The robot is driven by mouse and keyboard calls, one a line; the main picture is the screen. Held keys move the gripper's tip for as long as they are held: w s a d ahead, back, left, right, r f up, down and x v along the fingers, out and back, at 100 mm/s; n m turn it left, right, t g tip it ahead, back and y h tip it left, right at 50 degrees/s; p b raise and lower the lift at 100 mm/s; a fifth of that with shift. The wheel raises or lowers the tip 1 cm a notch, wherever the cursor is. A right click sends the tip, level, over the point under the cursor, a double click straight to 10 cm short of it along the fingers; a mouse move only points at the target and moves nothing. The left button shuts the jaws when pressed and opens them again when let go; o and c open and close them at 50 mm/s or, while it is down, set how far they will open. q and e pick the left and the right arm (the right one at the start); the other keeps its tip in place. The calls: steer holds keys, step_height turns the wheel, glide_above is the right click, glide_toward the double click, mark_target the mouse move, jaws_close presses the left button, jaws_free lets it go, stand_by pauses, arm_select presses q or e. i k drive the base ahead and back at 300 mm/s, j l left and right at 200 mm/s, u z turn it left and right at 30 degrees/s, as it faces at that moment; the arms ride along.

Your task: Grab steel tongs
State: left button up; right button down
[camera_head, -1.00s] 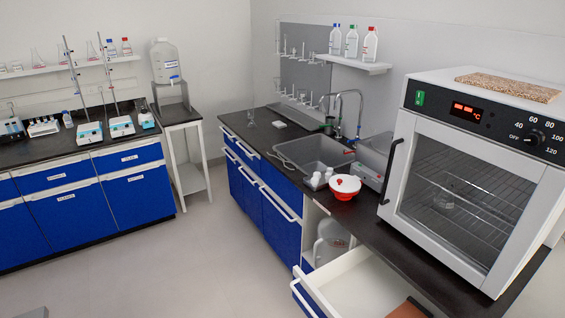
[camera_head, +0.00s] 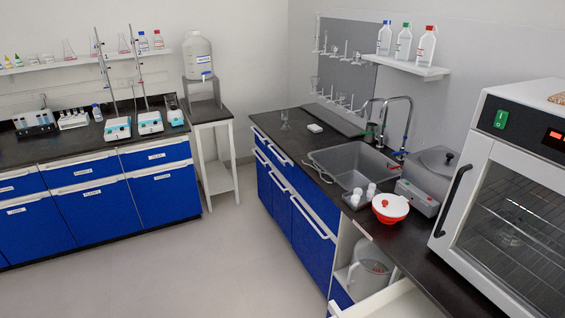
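A thin, curved, silvery thing (camera_head: 317,171) lies on the dark counter at the left edge of the sink. It may be the steel tongs, but it is too small to tell for sure. Neither of my grippers is in view.
The sink (camera_head: 350,166) is set in the dark counter, with a tall tap (camera_head: 408,125) behind it. A red-and-white bowl (camera_head: 390,209) and small white cups stand in front. An oven (camera_head: 505,200) stands at right. An open drawer (camera_head: 395,303) juts out below. The floor (camera_head: 245,260) at left is clear.

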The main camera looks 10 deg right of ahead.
mark_target(317, 168)
steer(key=i+j+u, duration=0.2)
steer(key=i, duration=0.5)
steer(key=i+u, duration=0.2)
steer(key=i, duration=0.5)
steer(key=i+z, duration=0.2)
steer(key=z, duration=0.25)
steer(key=i+j+z, duration=0.2)
steer(key=z, duration=0.25)
steer(key=i+j+z, duration=0.15)
steer(key=z, duration=0.25)
steer(key=i+j+z, duration=0.15)
steer(key=j+z, duration=0.15)
steer(key=z, duration=0.15)
steer(key=j+z, duration=0.25)
steer(key=z, duration=0.2)
steer(key=i+j+z, duration=0.1)
steer(key=j+z, duration=0.35)
steer(key=l, duration=0.1)
